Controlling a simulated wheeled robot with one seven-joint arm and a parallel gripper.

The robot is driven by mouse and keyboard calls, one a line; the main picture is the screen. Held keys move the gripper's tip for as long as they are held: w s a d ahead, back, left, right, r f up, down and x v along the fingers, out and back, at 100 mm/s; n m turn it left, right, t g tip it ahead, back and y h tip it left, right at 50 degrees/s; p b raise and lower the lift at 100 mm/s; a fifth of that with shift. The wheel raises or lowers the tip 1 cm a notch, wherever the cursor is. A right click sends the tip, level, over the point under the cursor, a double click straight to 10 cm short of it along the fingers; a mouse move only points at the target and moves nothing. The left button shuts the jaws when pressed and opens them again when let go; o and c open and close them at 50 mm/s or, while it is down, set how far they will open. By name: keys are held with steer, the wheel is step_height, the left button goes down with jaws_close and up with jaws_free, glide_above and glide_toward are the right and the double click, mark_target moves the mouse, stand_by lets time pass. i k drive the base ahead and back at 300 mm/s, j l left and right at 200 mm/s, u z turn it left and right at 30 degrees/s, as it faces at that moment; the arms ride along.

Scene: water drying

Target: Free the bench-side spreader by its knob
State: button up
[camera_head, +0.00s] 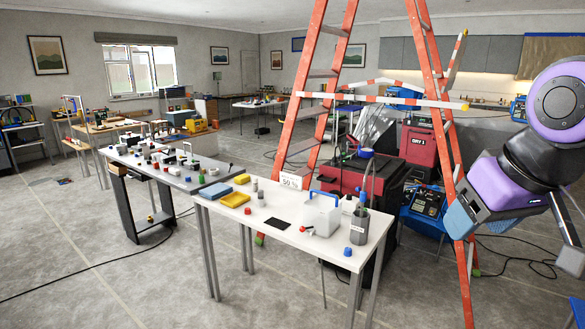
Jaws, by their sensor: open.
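An orange stepladder (436,130) stands right of centre with its legs spread. A red-and-white striped bar (385,99) runs nearly level between its two sides, with small yellow ends; the right one looks like a knob (466,107). Another striped bar (382,81) shows behind it, bent upward in the middle. A third striped piece (455,60) tilts steeply upward at the right, with a yellow tip. I cannot tell which bar is the bench-side spreader. My gripper (575,285) is partly cut off at the right edge, open, apart from the ladder and below the bars.
A white table (300,238) holding a white box, blue and yellow sponges and a cup stands left of the ladder. A grey bench (165,172) lies behind it. Red and blue machines (420,148) stand around the ladder. Cables (515,262) lie on the right floor. Front-left floor is mostly clear.

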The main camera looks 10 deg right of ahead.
mark_target(383, 100)
steer(key=i+j+z, duration=0.15)
steer(key=i+z, duration=0.2)
steer(key=i+j+z, duration=0.65)
steer(key=i, duration=0.15)
